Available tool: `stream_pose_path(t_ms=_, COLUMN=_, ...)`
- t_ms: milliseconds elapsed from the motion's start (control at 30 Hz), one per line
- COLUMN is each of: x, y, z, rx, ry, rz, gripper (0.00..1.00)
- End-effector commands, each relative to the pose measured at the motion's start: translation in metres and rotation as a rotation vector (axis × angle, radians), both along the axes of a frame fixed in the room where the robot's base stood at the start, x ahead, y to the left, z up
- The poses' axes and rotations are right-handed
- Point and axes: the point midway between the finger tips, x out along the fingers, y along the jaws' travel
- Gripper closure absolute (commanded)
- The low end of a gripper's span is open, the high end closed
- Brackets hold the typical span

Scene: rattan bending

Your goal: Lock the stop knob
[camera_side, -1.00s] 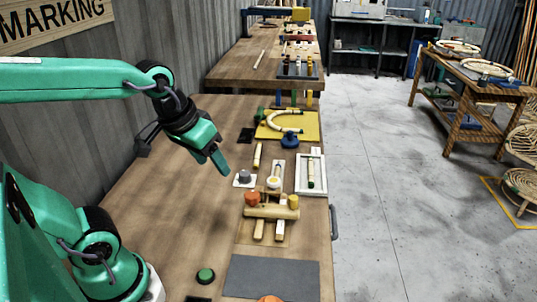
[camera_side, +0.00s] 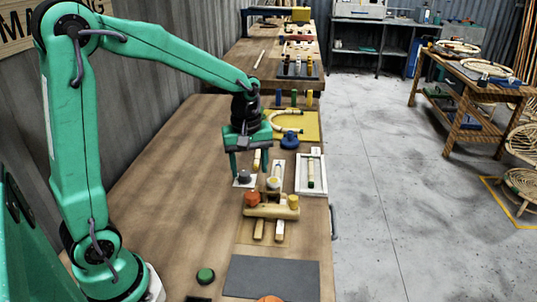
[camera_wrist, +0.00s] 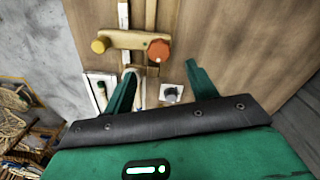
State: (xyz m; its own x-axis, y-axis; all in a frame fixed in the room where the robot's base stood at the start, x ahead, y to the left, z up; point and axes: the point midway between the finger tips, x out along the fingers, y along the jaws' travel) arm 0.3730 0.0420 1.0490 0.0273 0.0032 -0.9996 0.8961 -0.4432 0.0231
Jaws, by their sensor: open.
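My gripper (camera_side: 249,174) points down over the table with its two green fingers apart and nothing held. In the side view a grey knob (camera_side: 244,176) on a small white plate shows between the fingers. In the wrist view this grey knob (camera_wrist: 171,95) lies in the finger gap, nearer the right finger; contact cannot be told. An orange knob (camera_side: 252,199) and a yellow knob (camera_side: 293,202) sit at the ends of a wooden crossbar (camera_side: 270,212). The orange knob also shows ahead of the fingers in the wrist view (camera_wrist: 158,50). No label shows which knob is the stop.
A white-framed tray (camera_side: 321,180) with a rod stands to the right. A blue knob (camera_side: 290,142) and a curved rattan piece on a yellow board (camera_side: 309,124) lie behind. A grey mat (camera_side: 272,278) and green button (camera_side: 205,275) are in front. The table's left side is clear.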

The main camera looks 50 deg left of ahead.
Motion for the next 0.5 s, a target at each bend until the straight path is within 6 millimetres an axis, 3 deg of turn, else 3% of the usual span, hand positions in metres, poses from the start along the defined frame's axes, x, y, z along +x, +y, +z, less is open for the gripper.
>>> stream_pose_path(t_ms=500, x=0.007, y=0.003, z=-0.015, rx=-0.004, ry=0.029, rz=0.068, gripper=0.43)
